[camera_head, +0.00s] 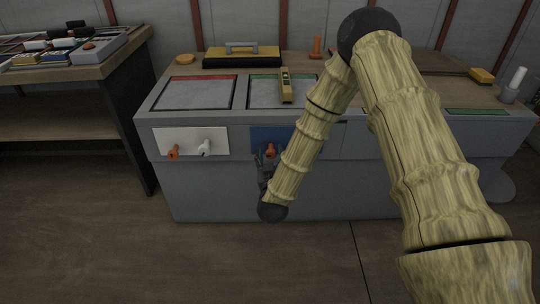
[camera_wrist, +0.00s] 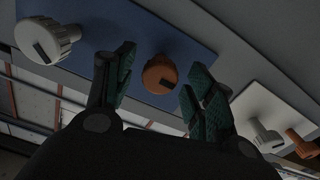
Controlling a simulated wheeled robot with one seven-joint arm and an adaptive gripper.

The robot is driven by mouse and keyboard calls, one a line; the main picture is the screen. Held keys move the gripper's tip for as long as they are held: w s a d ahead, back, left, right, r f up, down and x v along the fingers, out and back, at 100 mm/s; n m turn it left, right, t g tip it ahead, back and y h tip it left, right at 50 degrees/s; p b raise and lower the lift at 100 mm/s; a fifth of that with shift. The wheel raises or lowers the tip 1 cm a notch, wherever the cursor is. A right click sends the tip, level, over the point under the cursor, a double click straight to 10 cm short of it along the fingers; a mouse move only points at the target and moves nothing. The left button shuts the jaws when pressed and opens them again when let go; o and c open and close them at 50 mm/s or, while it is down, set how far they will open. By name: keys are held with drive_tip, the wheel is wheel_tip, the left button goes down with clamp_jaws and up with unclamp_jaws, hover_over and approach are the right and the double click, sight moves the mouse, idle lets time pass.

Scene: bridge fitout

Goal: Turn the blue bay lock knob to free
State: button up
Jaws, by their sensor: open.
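The blue bay panel (camera_wrist: 120,25) carries an orange knob (camera_wrist: 160,74) and a white ribbed knob (camera_wrist: 46,40), each with a dark mark on its face. In the head view the blue panel (camera_head: 268,136) is on the bench front, with its orange knob (camera_head: 270,152) partly behind my gripper; the white knob is hidden by my arm. My gripper (camera_wrist: 163,64) is open, with dark green fingers on either side of the orange knob. I cannot tell whether they touch it. In the head view my gripper (camera_head: 265,160) is at the panel's lower left.
Left of it, a white panel (camera_head: 182,136) has an orange knob (camera_head: 173,152) and a white knob (camera_head: 205,148). On top are a yellow tool (camera_head: 286,85) and a yellow-black case (camera_head: 242,58). A wooden side table (camera_head: 70,68) holds small items. The floor in front is clear.

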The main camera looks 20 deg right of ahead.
drive_tip(key=v, duration=1.1)
drive_tip(key=shift+s, duration=0.15)
drive_tip(key=s+f+n+g+y, duration=0.15)
drive_tip(key=s+f+g, duration=0.35)
drive_tip(key=s+f, duration=0.5)
drive_tip(key=s+f+g+y, duration=0.3)
drive_tip(key=s+f+g, duration=0.3)
drive_tip(key=f, duration=0.6)
drive_tip(key=s+d+f+m+g, duration=0.1)
drive_tip(key=s+f+g, duration=0.2)
drive_tip(key=s, duration=0.7)
drive_tip(key=s+d+f+g, duration=0.2)
drive_tip(key=s+g, duration=0.1)
drive_tip(key=s, duration=0.7)
wheel_tip(320, 180, up, 33)
drive_tip(key=p, duration=3.3)
drive_tip(key=shift+s+r, duration=0.25)
